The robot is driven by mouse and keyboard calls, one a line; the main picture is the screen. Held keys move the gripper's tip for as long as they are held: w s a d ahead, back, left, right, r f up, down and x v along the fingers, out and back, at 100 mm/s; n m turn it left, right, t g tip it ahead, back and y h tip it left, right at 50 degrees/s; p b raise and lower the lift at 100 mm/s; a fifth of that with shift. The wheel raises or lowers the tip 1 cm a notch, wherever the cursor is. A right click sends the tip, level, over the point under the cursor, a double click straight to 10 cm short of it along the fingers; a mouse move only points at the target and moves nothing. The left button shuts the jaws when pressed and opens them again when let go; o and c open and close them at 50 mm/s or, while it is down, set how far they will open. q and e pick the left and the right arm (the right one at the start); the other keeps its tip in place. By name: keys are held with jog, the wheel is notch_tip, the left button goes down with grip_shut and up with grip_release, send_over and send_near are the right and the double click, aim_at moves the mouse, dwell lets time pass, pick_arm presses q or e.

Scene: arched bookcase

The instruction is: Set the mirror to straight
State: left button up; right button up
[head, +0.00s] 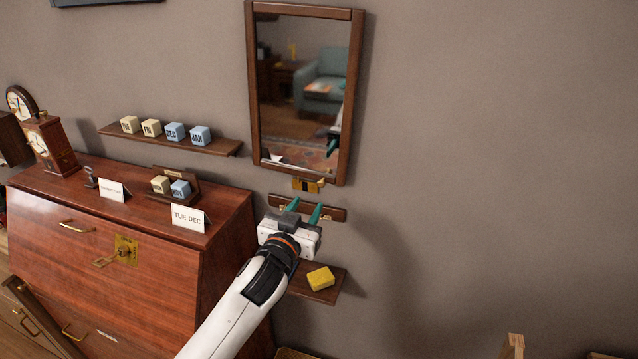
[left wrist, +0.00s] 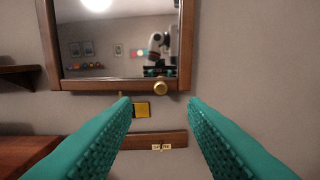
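The mirror (head: 303,85) hangs on the wall in a dark wooden frame. That edge looks nearly level with the rail below; I cannot tell any small tilt exactly. A small yellow-brass plate (left wrist: 142,110) sits under the frame. My left gripper (head: 304,208) is open and empty, just below the mirror. My right gripper is not in view.
A wooden rail (left wrist: 80,143) with small labels (left wrist: 161,147) runs below the mirror. A small shelf (head: 328,293) with a yellow block (head: 320,278) is lower down. A wooden desk (head: 160,260) and a shelf of letter cubes (head: 170,141) stand left. The wall at right is clear.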

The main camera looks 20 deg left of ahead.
aim_at(320, 185)
pick_arm(q)
jog(key=w, duration=0.4)
jog(key=w+p, duration=0.1)
jog(key=w, duration=0.3)
jog(key=shift+w+d, duration=0.2)
jog(key=shift+w, duration=0.2)
grip_shut()
